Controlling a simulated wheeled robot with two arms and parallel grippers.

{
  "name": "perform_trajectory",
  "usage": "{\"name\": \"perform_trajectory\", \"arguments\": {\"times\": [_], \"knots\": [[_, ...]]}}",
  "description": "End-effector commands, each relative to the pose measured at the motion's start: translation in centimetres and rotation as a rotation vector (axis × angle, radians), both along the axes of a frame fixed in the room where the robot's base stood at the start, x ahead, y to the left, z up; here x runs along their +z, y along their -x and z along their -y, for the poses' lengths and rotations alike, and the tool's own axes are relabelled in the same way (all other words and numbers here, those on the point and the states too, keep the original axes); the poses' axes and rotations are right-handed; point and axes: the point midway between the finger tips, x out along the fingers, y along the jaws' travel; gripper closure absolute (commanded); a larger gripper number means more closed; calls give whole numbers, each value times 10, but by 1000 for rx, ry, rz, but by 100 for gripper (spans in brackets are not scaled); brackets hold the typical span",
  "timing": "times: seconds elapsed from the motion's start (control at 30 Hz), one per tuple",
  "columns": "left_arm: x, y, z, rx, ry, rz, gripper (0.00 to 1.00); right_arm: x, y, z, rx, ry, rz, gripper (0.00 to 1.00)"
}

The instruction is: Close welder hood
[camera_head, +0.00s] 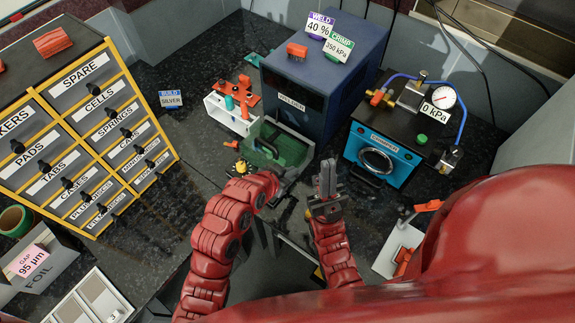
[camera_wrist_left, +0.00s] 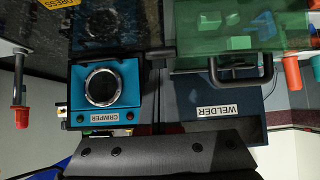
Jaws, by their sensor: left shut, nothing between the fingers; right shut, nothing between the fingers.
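The welder (camera_head: 325,80) is a blue box at the back middle. Its green see-through hood (camera_head: 285,143) is at its front; I cannot tell its exact angle. In the left wrist view, which is upside down, the hood (camera_wrist_left: 220,28) fills the upper right, with a dark bar handle (camera_wrist_left: 242,78) on its edge. My left arm ends just in front of the hood. The dark body of my left gripper (camera_wrist_left: 160,150) crosses the bottom of the wrist view; its fingertips are hidden. My right gripper (camera_head: 326,178) is shut and empty, right of and in front of the hood.
The blue crimper (camera_head: 374,160) stands to the right of the welder, with a gauge (camera_head: 443,97) above it. A white holder with orange and teal parts (camera_head: 230,112) is left of the hood. A labelled drawer cabinet (camera_head: 85,130) stands at the left. Dark counter lies between.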

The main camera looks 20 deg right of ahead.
Motion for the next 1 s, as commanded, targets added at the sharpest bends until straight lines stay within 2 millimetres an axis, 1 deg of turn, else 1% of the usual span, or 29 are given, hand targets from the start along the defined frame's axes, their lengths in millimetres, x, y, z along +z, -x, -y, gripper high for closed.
{"name": "perform_trajectory", "arguments": {"times": [0.03,0.17,0.47,0.57,0.67,0.9,1.0], "knots": [[-2,0,0,-1,-1,-2,100,3,0,0,0,0,0,100],[-7,0,1,-1,3,3,100,4,0,0,0,0,0,100],[-9,0,1,0,2,3,100,4,0,0,0,0,0,100],[-11,0,1,1,5,5,100,1,0,0,0,0,-1,100],[-17,-1,1,1,18,15,100,-10,0,0,0,0,-1,100],[-37,-2,1,1,75,58,100,-54,0,0,0,0,-1,100],[-38,-3,2,2,79,63,100,-64,0,0,0,0,-1,100]]}}
